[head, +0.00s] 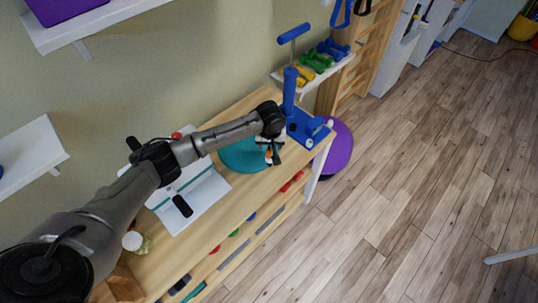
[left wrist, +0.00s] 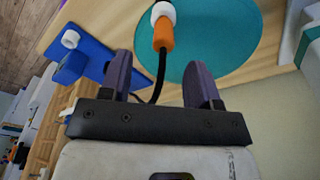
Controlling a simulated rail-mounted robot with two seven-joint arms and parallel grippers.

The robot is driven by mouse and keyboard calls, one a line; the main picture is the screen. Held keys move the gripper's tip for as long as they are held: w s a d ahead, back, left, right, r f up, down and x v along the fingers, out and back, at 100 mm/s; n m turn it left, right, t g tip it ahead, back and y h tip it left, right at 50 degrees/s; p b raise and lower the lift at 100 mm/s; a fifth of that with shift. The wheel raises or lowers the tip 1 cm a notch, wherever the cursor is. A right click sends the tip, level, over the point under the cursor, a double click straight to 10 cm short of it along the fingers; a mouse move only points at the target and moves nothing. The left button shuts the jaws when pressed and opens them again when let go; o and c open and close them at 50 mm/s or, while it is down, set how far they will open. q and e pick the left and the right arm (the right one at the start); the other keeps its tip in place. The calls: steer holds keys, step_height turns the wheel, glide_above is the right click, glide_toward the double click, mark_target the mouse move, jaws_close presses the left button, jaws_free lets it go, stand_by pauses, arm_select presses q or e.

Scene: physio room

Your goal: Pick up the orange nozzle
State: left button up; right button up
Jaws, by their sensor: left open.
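The orange nozzle (left wrist: 163,33) has a white collar and a black hose; it lies over a round teal mat (left wrist: 215,35) in the left wrist view. In the head view a small orange part of the nozzle (head: 268,155) shows beside my gripper, mostly hidden. My left gripper (left wrist: 160,75) is open and empty. The nozzle is beyond its fingertips, roughly in line with the gap, and the hose runs back between the fingers. In the head view my left gripper (head: 274,154) hangs over the right edge of the teal mat (head: 238,156). My right gripper is not in view.
A blue stand (head: 308,128) with an upright post is close to the right of my gripper on the wooden bench (head: 228,205). A white device (head: 196,200) lies left of the mat. A wall shelf (head: 310,75) with dumbbells is behind.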

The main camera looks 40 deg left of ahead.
mark_target(269, 150)
arm_select(q)
steer(key=shift+w+a+f+b, duration=0.1)
steer(key=shift+a+f+b, duration=0.1)
steer(key=shift+f, duration=1.2)
steer(key=shift+w+a+f+b, duration=0.1)
steer(key=shift+a+f+b, duration=0.1)
steer(key=shift+f, duration=1.2)
steer(key=c, duration=1)
steer(key=shift+c, duration=0.2)
steer(key=shift+r, duration=0.2)
